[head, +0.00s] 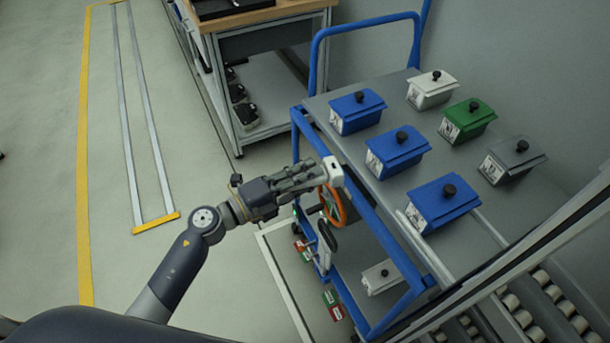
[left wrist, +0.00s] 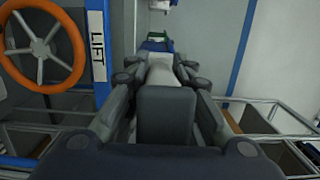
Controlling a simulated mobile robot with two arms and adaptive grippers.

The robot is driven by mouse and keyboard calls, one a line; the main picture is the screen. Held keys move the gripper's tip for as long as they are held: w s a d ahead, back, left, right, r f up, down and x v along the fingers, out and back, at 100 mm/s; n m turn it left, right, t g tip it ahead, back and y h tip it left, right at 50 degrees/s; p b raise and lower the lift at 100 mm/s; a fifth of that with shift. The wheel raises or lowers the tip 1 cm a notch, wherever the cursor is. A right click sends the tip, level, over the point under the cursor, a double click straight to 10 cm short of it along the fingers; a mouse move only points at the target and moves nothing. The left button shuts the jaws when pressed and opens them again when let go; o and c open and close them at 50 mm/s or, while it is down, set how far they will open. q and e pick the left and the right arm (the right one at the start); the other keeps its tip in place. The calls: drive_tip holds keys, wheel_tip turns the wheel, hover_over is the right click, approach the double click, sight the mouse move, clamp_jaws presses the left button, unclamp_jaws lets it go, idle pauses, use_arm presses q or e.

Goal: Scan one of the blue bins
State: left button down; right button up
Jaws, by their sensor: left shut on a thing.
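Three blue bins stand on the cart's top: a far one (head: 357,113), a middle one (head: 397,154) and a near one (head: 441,206). Each has a black knob on its lid and a white label on its end. My left gripper (head: 322,174) is shut on a small white device, probably the scanner (head: 334,170), beside the cart's left edge and apart from the bins. In the left wrist view the white device (left wrist: 160,70) sits between the fingers, with blue and green shapes beyond it. My right gripper is not in view.
A white bin (head: 432,90), a green bin (head: 467,121) and a grey bin (head: 508,161) share the cart top. The cart has a blue frame (head: 318,58) and an orange handwheel (head: 333,205). A roller conveyor (head: 545,300) lies lower right; open floor lies left.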

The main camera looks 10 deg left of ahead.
sight(337, 169)
use_arm(q)
drive_tip(key=shift+w+d, duration=0.5)
drive_tip(key=shift+d, duration=0.55)
drive_tip(key=shift+w+d, duration=0.55)
drive_tip(key=shift+d, duration=0.55)
drive_tip(key=shift+w+d, duration=0.5)
drive_tip(key=shift+d, duration=0.55)
drive_tip(key=shift+w+d, duration=0.2)
drive_tip(key=shift+d, duration=0.25)
drive_tip(key=shift+s+a+r+p, duration=0.1)
drive_tip(key=shift+s+a, duration=0.5)
drive_tip(key=shift+a, duration=0.6)
drive_tip(key=shift+s+a+f+p, duration=0.1)
drive_tip(key=shift+s+a, duration=0.5)
drive_tip(key=shift+a, duration=0.6)
drive_tip(key=shift+s+a+r+p, duration=0.1)
drive_tip(key=shift+s+a, duration=0.5)
drive_tip(key=shift+a, duration=0.6)
